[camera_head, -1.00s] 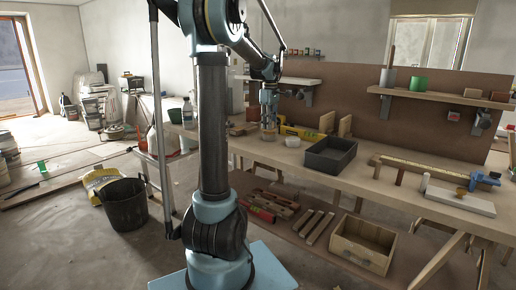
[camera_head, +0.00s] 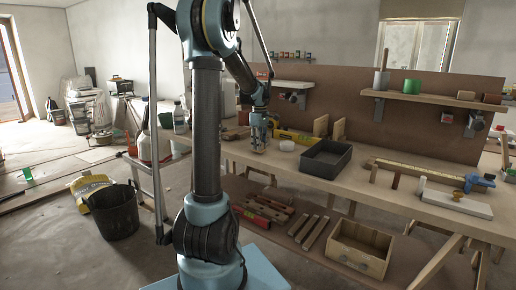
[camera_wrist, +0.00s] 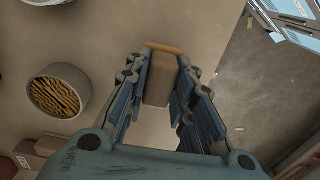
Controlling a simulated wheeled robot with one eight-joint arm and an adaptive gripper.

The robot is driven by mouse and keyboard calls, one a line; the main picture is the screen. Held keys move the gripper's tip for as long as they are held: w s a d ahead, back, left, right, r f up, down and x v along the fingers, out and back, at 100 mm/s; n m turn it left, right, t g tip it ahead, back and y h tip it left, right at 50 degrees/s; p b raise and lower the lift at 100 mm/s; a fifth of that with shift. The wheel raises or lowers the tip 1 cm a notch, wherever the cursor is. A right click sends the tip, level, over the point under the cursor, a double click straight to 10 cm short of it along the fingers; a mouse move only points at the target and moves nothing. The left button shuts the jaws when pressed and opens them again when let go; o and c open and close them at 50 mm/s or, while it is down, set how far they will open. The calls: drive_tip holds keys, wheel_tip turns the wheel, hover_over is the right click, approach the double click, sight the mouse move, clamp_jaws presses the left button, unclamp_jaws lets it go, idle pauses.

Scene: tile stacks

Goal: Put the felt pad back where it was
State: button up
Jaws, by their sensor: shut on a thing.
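In the wrist view my gripper (camera_wrist: 166,84) is shut on a brown block-like piece (camera_wrist: 159,82), which sits between the two fingers. A thin orange-tan strip (camera_wrist: 165,48) shows at the far end of that piece. I cannot tell for sure whether the held piece is the felt pad. Its underside and any contact with the bench are hidden.
In the wrist view a round tub with brown sticks or screws (camera_wrist: 57,92) stands left of my fingers. A dark open tray (camera_head: 326,160) is right of the white tub. The bench edge is close by, with floor beyond.

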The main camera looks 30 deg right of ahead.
drive_tip(key=shift+f, duration=0.6)
drive_tip(key=o, duration=0.9)
drive_tip(key=shift+o, duration=0.2)
